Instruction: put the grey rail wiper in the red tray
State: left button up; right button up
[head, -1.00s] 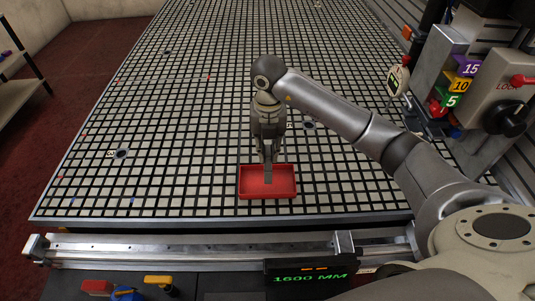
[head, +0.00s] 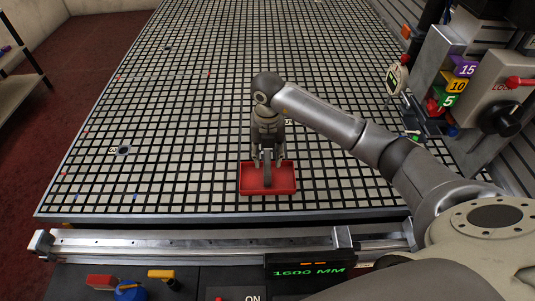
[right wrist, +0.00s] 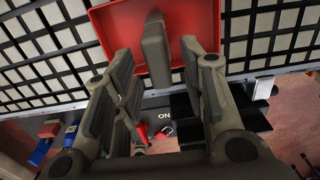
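The red tray (head: 247,186) sits near the front edge of the grid table, and it also shows in the right wrist view (right wrist: 112,17). The grey rail wiper (head: 267,179) is at the tray's middle, inside its outline. In the right wrist view the wiper (right wrist: 157,50) is a narrow grey block with gaps between it and the fingers. My right gripper (head: 268,161) is open above the tray, its fingers spread on either side of the wiper. In the right wrist view the gripper (right wrist: 158,85) holds nothing. My left gripper is not in view.
A metal rail (head: 200,243) runs along the table's front, with a 1600 MM display (head: 308,271) below it. Numbered coloured blocks (head: 460,84) and a dial gauge (head: 397,77) stand at the right. The grid left of the tray is mostly clear.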

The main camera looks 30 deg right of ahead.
jog(key=shift+r, duration=0.45)
notch_tip(320, 180, up, 12)
jog(key=b, duration=0.2)
jog(key=shift+f+b, duration=0.25)
jog(key=shift+b, duration=0.05)
